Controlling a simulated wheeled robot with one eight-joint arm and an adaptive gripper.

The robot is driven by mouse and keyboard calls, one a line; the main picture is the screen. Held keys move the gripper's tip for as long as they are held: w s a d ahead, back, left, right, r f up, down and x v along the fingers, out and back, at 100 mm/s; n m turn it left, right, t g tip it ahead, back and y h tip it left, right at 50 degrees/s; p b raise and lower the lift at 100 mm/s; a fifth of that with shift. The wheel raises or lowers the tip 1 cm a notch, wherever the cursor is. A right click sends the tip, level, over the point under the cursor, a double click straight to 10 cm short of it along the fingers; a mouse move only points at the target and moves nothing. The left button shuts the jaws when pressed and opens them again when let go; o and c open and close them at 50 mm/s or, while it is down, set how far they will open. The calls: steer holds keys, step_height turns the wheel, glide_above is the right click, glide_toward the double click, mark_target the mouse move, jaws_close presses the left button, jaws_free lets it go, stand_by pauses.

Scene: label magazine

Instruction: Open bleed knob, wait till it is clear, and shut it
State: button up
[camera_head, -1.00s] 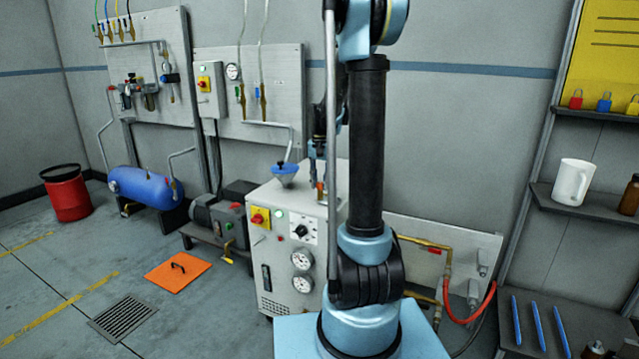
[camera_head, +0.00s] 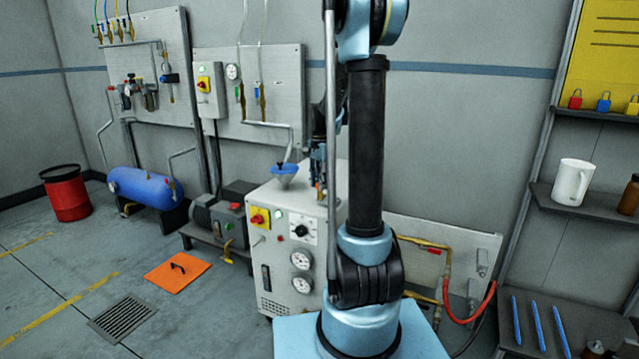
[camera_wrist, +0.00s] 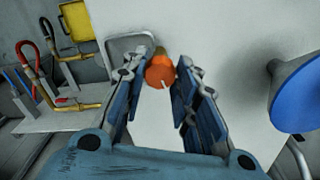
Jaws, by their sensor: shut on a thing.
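The bleed knob (camera_wrist: 159,75) is a round orange-red knob with a small white mark on it. It shows in the wrist view above the pale top of the white machine cabinet (camera_head: 272,203). My gripper (camera_wrist: 163,73) has one finger on each side of the knob and is shut on it.
The cabinet front carries a yellow-red switch (camera_head: 260,218) and gauges (camera_head: 301,260). A red hose (camera_head: 482,305) hangs at right.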

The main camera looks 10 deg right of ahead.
steer(key=shift+w+m, duration=0.2)
steer(key=shift+m, duration=1.7)
steer(key=o, duration=1.1)
steer(key=shift+s, duration=0.1)
step_height(320, 180, up, 12)
steer(key=shift+f, duration=0.1)
